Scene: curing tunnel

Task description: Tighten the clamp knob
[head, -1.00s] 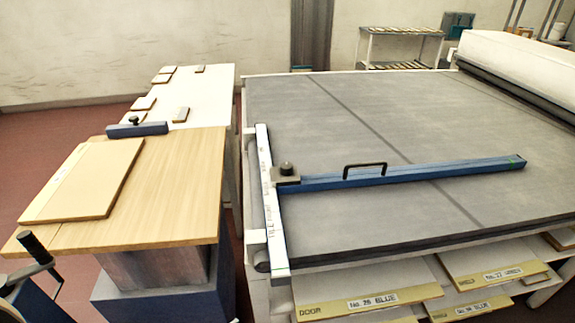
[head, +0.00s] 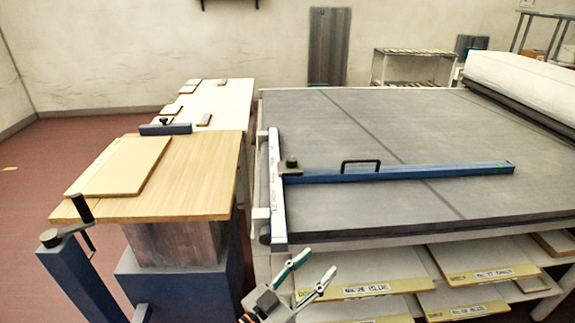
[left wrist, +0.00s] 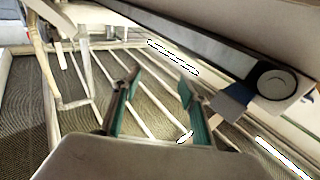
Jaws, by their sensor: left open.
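A dark clamp knob (head: 291,161) stands on a small grey bracket where the long blue bar (head: 400,174) meets the white labelled rail (head: 276,190) at the table's left edge. My left gripper (head: 318,264) is open and empty. It is low in front of the table's near left corner, well apart from the knob. In the left wrist view its two green fingers (left wrist: 158,78) are spread over the slatted rack (left wrist: 150,125), with nothing between them. My right gripper is in neither view.
The grey table (head: 440,140) has a wide bare top. Labelled panels (head: 365,276) lie on shelves below its front edge. A wooden bench (head: 190,195) with a board stands left, with a blue block and another dark knob (head: 164,121). A crank handle (head: 82,210) rises before it.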

